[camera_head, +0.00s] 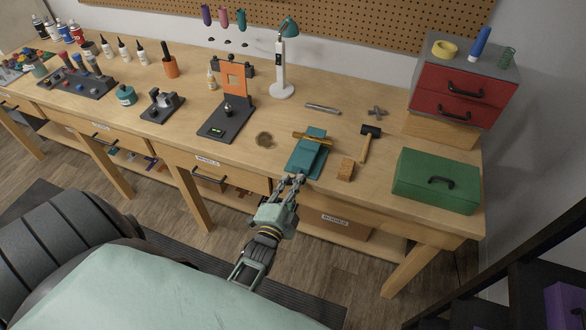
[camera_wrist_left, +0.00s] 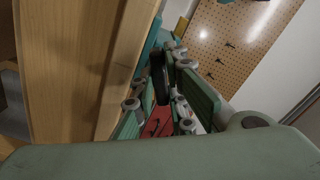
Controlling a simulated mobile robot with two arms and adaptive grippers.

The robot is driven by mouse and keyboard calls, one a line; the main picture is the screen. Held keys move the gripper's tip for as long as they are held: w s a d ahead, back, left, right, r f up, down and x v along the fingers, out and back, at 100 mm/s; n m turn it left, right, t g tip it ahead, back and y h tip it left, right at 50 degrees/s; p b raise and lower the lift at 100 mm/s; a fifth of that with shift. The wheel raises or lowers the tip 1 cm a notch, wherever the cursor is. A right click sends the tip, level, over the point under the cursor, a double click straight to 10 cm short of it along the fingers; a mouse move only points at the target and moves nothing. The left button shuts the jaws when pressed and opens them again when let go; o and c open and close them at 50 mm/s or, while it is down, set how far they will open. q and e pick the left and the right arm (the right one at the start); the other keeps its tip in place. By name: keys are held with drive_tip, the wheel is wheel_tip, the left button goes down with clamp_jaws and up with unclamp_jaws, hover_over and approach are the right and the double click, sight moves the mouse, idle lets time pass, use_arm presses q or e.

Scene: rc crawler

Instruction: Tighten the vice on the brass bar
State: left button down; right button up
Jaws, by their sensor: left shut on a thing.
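The teal vice (camera_head: 306,158) stands at the front edge of the workbench in the head view. The brass bar (camera_head: 313,137) lies across the vice's top near its far end. My left gripper (camera_head: 290,181) is just in front of the vice, at the bench edge. In the left wrist view a dark bar-like part (camera_wrist_left: 159,78), seemingly the vice's handle, sits between the fingers of the left gripper (camera_wrist_left: 165,85), which is shut on it. Part of the teal vice (camera_wrist_left: 151,42) shows beyond. My right gripper is not in view.
A black stand with an orange plate (camera_head: 235,80) is farther left.

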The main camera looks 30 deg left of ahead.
use_arm(q)
drive_tip(key=c, duration=1.8)
unclamp_jaws()
drive_tip(key=shift+o, duration=0.2)
drive_tip(key=shift+s, duration=0.1)
drive_tip(key=v, duration=0.7)
drive_tip(key=shift+s, duration=0.15)
